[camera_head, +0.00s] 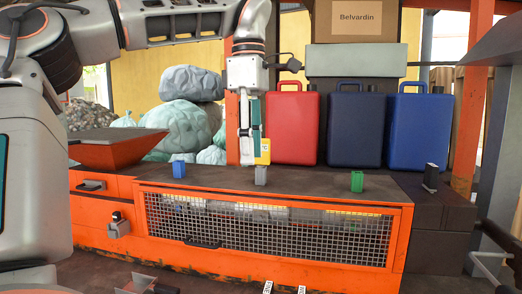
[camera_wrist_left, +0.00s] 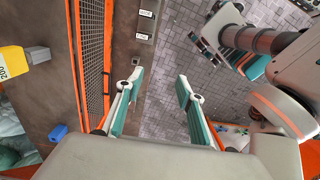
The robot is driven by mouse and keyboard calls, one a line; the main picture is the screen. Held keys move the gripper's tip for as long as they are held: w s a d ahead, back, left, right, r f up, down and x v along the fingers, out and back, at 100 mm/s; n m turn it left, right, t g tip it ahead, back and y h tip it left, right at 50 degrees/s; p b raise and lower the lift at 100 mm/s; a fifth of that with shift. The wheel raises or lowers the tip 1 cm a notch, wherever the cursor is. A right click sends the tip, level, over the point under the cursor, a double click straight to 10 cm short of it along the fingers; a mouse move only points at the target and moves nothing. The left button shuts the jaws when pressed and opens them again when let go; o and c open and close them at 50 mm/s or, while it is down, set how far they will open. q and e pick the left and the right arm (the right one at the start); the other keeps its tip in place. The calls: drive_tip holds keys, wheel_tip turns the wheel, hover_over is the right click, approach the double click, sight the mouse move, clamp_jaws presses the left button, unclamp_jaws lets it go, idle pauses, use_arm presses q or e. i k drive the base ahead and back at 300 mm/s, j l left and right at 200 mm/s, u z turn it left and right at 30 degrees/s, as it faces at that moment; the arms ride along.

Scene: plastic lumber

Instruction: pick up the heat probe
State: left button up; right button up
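The likely heat probe is a yellow block (camera_head: 264,151) with a "°C" mark, above a small grey block (camera_head: 261,175) on the orange bench. My left gripper (camera_head: 249,160) points down in front of it and hides part of it. In the left wrist view a yellow block (camera_wrist_left: 14,62) marked "200" is at the left edge, with a grey piece beside it. The left gripper's fingers (camera_wrist_left: 158,78) are apart with nothing between them. What seems to be my right gripper (camera_wrist_left: 207,48) shows at the top right of the wrist view; its opening is unclear.
A blue block (camera_head: 179,169) and a green block (camera_head: 357,182) stand on the bench top (camera_head: 310,184). Red (camera_head: 291,127), navy (camera_head: 356,128) and blue (camera_head: 420,131) cases stand behind. A wire mesh (camera_head: 265,229) covers the bench front. Bare bench top lies between the blocks.

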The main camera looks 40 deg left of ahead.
sight(265, 159)
drive_tip(key=i+j, duration=0.45)
drive_tip(key=j, duration=0.15)
drive_tip(key=i+j, duration=0.45)
drive_tip(key=j, duration=0.1)
